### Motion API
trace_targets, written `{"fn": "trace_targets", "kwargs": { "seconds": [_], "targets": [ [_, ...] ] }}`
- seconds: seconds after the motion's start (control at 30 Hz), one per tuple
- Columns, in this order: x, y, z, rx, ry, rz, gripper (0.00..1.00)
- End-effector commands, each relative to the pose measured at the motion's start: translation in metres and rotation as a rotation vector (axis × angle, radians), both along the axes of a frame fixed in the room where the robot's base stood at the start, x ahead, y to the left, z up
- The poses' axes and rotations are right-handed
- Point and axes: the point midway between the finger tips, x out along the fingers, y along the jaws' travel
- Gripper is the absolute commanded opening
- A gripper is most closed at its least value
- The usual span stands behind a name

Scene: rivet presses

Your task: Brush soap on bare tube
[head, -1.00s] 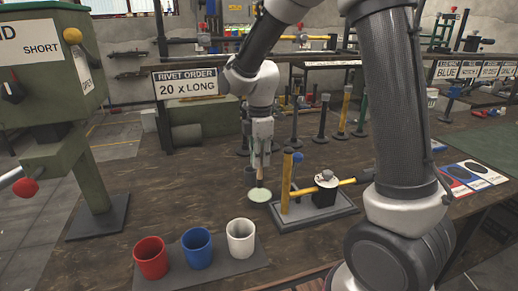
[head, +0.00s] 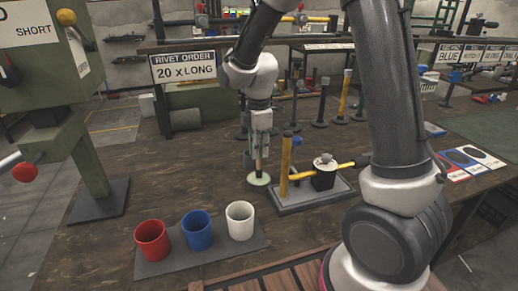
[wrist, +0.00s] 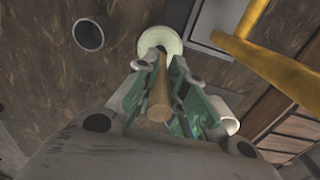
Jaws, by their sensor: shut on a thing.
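My gripper (head: 260,141) is shut on a brush with a wooden handle (head: 259,164), held upright. The handle also shows between the fingers in the wrist view (wrist: 158,98). The brush's lower end is over or in a round pale green soap dish (head: 258,180); I cannot tell if it touches. The dish also shows in the wrist view (wrist: 148,43). Right of it stands a grey fixture plate (head: 300,203) with a yellow upright post (head: 285,166), a black block (head: 323,181) and a level yellow tube (head: 352,163). Which tube is the bare one is unclear.
Red (head: 152,242), blue (head: 197,232) and white (head: 240,222) cups stand on a dark mat in front. A dark grey cup (wrist: 88,35) stands near the dish. Several upright tubes on stands are behind the fixture. A green press (head: 65,150) is at left.

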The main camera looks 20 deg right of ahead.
Motion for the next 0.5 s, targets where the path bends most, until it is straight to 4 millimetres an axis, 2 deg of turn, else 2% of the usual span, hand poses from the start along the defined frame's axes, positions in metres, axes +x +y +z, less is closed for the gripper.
{"fn": "trace_targets", "kwargs": {
  "seconds": [0.5],
  "targets": [
    [0.0002, 0.0000, -0.0046, 0.000, 0.000, 0.000, 0.00]
  ]
}}
